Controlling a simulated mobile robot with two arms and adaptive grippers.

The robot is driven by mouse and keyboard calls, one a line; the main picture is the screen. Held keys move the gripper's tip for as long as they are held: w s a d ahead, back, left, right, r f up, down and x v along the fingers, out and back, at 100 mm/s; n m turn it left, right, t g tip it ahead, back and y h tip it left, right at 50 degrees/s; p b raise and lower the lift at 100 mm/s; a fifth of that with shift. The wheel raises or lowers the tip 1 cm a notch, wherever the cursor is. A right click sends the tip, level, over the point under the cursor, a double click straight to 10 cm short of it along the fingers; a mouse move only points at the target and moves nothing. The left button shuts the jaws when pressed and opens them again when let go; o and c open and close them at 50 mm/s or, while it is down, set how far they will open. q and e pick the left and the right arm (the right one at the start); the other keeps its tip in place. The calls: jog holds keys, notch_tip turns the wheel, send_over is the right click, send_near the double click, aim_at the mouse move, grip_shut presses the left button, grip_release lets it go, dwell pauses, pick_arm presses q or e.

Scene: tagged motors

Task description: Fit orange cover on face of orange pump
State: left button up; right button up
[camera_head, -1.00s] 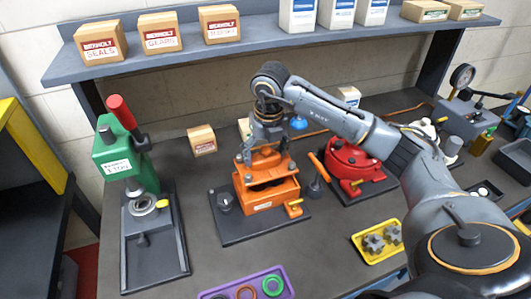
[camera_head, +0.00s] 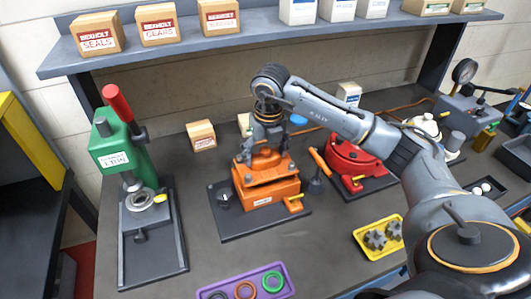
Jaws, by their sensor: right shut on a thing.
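The orange pump (camera_head: 270,194) stands on a dark base plate (camera_head: 237,228) in the middle of the bench. The orange cover (camera_head: 266,161) lies on top of the pump body, and it looks level and in contact with it. My right gripper (camera_head: 265,154) reaches in from the right and is shut on the cover from above. The fingers partly hide the cover's raised middle, and the exact fit along the far edge cannot be seen. My left gripper is not in view.
A red pump (camera_head: 352,154) stands close on the right, with a dark upright tool between. A green press (camera_head: 125,150) is at the left. A purple tray (camera_head: 221,290) with rings and a yellow tray (camera_head: 363,246) with gears lie in front. A shelf (camera_head: 270,32) spans the back.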

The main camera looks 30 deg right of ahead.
jog(key=shift+f+b, duration=1.4)
jog(key=shift+f, duration=0.35)
jog(key=o, duration=1.7)
jog(key=shift+o, duration=0.2)
jog(key=shift+s+f, duration=0.1)
jog(key=shift+f, duration=0.05)
jog(key=shift+r+p, duration=1.9)
jog(key=shift+r, duration=1.25)
notch_tip(320, 180, up, 12)
jog(key=s, duration=0.1)
jog(key=shift+s+a, duration=0.15)
